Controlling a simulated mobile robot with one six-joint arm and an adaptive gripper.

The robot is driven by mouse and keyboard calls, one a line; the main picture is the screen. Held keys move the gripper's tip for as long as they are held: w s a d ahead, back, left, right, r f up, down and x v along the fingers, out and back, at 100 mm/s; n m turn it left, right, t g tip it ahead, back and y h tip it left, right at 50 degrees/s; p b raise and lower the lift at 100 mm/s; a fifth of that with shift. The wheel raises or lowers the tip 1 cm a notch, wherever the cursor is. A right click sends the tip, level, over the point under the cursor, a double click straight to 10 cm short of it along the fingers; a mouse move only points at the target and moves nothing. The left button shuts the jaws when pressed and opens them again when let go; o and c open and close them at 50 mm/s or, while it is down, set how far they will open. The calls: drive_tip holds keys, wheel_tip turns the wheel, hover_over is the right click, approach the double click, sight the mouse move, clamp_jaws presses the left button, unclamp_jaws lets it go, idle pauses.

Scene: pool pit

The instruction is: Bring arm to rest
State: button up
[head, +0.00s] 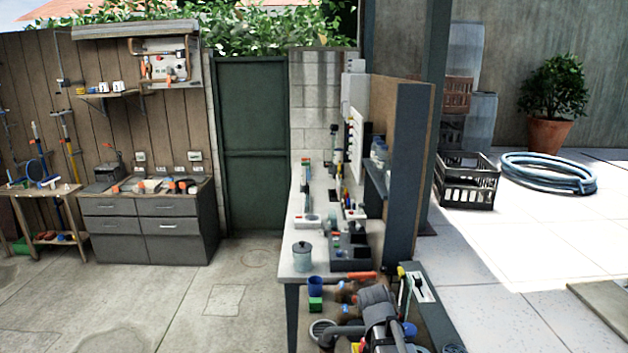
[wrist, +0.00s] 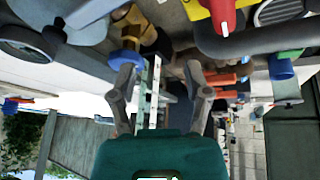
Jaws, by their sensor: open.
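My gripper (wrist: 161,68) shows in the wrist view, with its two grey fingers spread apart. I see nothing held between the fingers. Behind them lie pipes, a pale ladder-like strip and coloured fittings, and the wrist picture is upside down. In the head view I cannot clearly make out my gripper. A dark grey machine-like shape (head: 378,312) stands among the pipes at the bottom, and I cannot tell whether it is part of my arm.
A long workbench (head: 297,240) carries a lidded grey pot (head: 302,257) and small tools. A blue cup (head: 315,285) stands near its front end. A dark post panel (head: 405,170) rises beside it. Grey drawers (head: 148,228) stand left. Paving between them is clear. A blue hose (head: 548,172) lies right.

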drive_tip(key=s+a+n+g+y, duration=0.2)
drive_tip(key=s+n+g+y, duration=0.1)
drive_tip(key=s, duration=1.1)
drive_tip(key=shift+s+a+f+n+g+p, duration=0.3)
drive_tip(key=shift+f+n+g+p, duration=0.15)
drive_tip(key=shift+n, duration=0.55)
drive_tip(key=shift+c, duration=0.4)
